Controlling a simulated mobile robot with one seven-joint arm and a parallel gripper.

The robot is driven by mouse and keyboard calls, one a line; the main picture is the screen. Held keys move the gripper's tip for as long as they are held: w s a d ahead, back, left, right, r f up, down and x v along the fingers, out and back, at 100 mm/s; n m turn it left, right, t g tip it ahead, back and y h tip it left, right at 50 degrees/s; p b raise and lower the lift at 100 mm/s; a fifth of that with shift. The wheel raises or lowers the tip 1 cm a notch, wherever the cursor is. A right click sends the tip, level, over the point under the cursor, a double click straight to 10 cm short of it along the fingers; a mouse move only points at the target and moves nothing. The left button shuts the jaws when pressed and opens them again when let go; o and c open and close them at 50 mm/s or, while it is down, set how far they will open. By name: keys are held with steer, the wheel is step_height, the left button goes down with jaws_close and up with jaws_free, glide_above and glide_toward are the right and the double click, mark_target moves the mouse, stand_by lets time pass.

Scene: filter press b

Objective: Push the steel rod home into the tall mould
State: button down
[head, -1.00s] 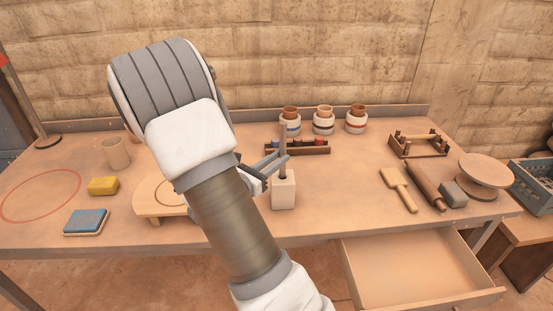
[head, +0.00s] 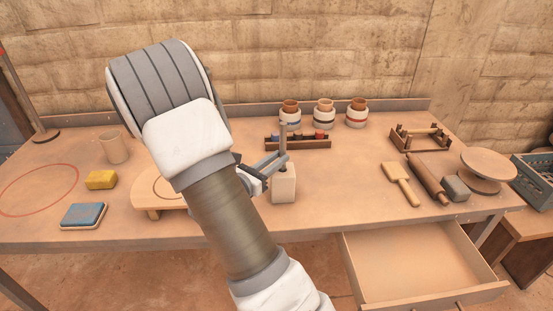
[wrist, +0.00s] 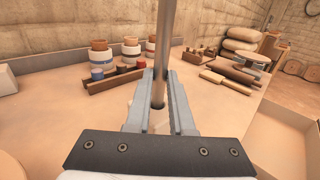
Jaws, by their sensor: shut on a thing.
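The steel rod (head: 283,136) stands upright over the tall mould (head: 284,187), a pale square block near the table's front edge. Its lower end meets the mould's top; the arm and fingers partly hide the joint, so how deep it sits is hard to tell. My gripper (head: 275,165) comes in from the left, and its fingers are around the rod just above the mould. In the wrist view the rod (wrist: 160,60) runs upright between the two grey fingers (wrist: 160,108), which are shut on it.
Behind the mould is a wooden rack (head: 297,143) with coloured pieces, and several banded jars (head: 323,118). A round wooden stand (head: 160,203) is close on the left. A paddle (head: 401,184) and a rolling pin (head: 427,180) lie right. An open drawer (head: 420,262) juts out front right.

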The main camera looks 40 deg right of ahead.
mark_target(276, 174)
steer(key=shift+f+b, duration=1.1)
steer(key=shift+f, duration=0.5)
steer(key=c, duration=0.7)
jaws_free()
steer(key=p+v, duration=0.2)
steer(key=v, duration=1.5)
steer(key=shift+a+p, duration=0.2)
steer(key=shift+p, duration=0.15)
